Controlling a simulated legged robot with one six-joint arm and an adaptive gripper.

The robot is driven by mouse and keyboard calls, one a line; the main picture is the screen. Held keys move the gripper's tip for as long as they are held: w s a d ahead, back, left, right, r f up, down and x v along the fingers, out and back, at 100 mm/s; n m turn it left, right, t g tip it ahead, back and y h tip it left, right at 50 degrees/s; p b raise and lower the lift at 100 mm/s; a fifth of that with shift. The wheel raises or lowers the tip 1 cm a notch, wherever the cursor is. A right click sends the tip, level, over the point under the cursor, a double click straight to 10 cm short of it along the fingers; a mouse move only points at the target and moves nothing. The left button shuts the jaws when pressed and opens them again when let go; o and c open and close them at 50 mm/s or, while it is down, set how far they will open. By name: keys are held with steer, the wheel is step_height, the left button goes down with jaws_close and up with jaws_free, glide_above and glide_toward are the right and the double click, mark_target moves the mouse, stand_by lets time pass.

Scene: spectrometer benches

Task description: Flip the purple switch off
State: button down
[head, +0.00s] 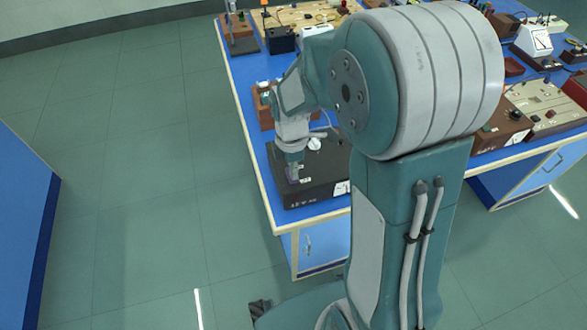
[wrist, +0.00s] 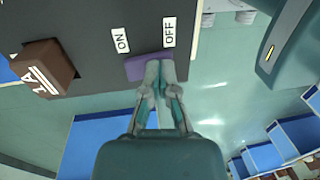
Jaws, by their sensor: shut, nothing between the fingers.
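The purple switch (wrist: 146,67) sits on the face of a dark box (wrist: 100,25) in the wrist view. A white ON label (wrist: 121,40) is above its left part and a white OFF label (wrist: 169,32) is above its right part. My gripper (wrist: 159,72) is shut and empty, its fingertips over the right end of the switch, on the OFF side. I cannot tell whether they touch it. The fingers hide part of the switch. In the head view, my gripper (head: 292,174) points down at the dark box (head: 322,172) near the bench's front left corner.
A brown block with white markings (wrist: 45,68) projects left of the switch. The blue bench (head: 250,100) holds several instruments, including a white-faced meter (head: 541,41) at far right. A wooden box stands behind the dark box. Open floor (head: 130,150) lies left of the bench.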

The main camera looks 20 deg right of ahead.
steer(key=shift+f, duration=0.1)
steer(key=shift+w, duration=0.7)
steer(key=shift+r, duration=0.25)
